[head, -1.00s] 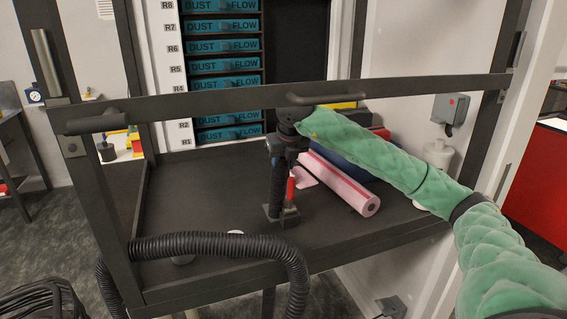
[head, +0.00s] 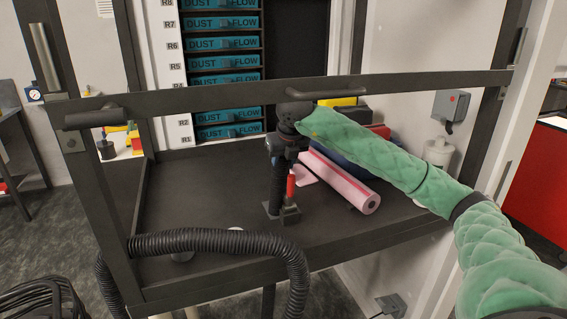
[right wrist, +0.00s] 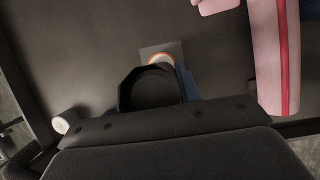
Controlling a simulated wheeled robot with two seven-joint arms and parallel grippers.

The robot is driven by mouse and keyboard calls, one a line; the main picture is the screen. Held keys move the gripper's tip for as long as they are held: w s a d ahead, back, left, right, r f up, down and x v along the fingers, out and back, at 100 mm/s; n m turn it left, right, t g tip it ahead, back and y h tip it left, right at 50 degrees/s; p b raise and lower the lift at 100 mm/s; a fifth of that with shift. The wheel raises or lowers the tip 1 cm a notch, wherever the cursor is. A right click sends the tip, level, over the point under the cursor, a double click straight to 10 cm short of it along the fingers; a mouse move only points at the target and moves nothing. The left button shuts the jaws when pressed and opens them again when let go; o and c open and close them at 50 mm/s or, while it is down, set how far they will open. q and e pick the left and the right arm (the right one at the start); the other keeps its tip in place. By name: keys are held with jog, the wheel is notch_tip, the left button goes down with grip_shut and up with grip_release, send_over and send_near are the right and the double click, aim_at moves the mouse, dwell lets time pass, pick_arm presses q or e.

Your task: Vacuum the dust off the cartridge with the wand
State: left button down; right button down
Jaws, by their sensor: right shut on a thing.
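My right gripper (head: 284,158) is at the end of the green-sleeved arm, above the middle of the dark bench. It is shut on a black upright thing with a ribbed shaft (head: 277,185), which looks like the wand. A small dark block (head: 289,215) shows at its foot; I cannot tell whether they touch. In the right wrist view a black angular ring (right wrist: 128,95) sits ahead of my gripper. Several teal cartridges (head: 222,66) marked "DUST FLOW" fill the rack slots behind the bench. I cannot make out dust on any. My left gripper is out of view.
A black corrugated hose (head: 215,241) crosses the front of the bench (head: 205,190). A pink roll (head: 345,184) lies right of the gripper and also shows in the right wrist view (right wrist: 268,55). A dark rail (head: 220,97) spans the frame. The bench's left part is largely clear.

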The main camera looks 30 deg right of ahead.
jog(key=shift+w+a, duration=0.4)
jog(key=shift+w, duration=0.3)
jog(key=shift+r, duration=0.1)
dwell(0.6)
jog(key=shift+r+p, duration=2.1)
jog(key=shift+r, duration=2.85)
